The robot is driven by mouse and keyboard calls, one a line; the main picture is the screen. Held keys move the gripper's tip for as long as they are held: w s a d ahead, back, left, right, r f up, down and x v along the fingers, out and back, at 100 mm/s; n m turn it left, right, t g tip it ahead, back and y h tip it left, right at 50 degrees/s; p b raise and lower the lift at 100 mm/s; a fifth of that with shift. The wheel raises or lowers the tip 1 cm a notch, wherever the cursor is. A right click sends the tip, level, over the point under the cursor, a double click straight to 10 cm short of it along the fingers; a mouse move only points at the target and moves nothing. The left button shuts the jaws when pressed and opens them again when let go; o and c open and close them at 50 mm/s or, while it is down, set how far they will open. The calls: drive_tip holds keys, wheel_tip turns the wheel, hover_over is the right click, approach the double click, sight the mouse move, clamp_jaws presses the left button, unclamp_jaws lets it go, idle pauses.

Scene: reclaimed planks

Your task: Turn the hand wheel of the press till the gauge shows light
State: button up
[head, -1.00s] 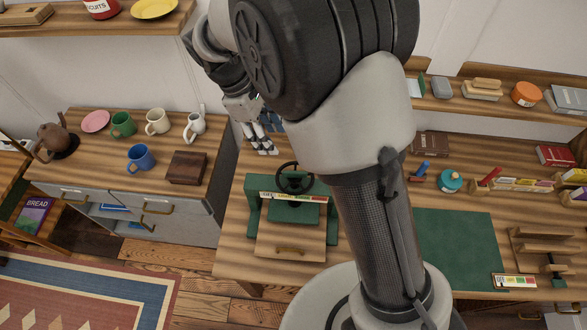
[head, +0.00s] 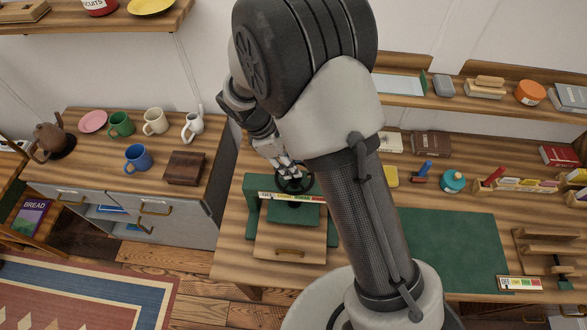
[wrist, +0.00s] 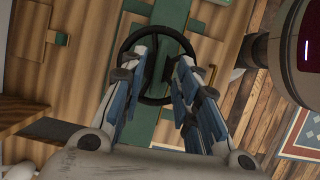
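The press (head: 253,214) is green and stands on the wooden bench, with a black hand wheel (head: 298,189) on top. A gauge strip (head: 285,196) with coloured, lettered sections runs across its front; its reading is too small to tell. My gripper (head: 284,168) is right at the wheel, coming from above and behind. In the wrist view, the gripper's two fingers (wrist: 163,54) stand apart over the wheel (wrist: 147,31), with its middle between them. I cannot tell whether the fingers touch the rim or spokes.
A wooden board with a brass handle (head: 290,252) lies at the press's front. A green mat (head: 455,250) lies to the right, behind my arm. A dark wooden box (head: 185,168) and several mugs stand on the left cabinet. A shelf (head: 450,98) runs along the back wall.

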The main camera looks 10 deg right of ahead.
drive_tip(key=shift+x, duration=1.3)
drive_tip(key=shift+c, duration=0.3)
clamp_jaws()
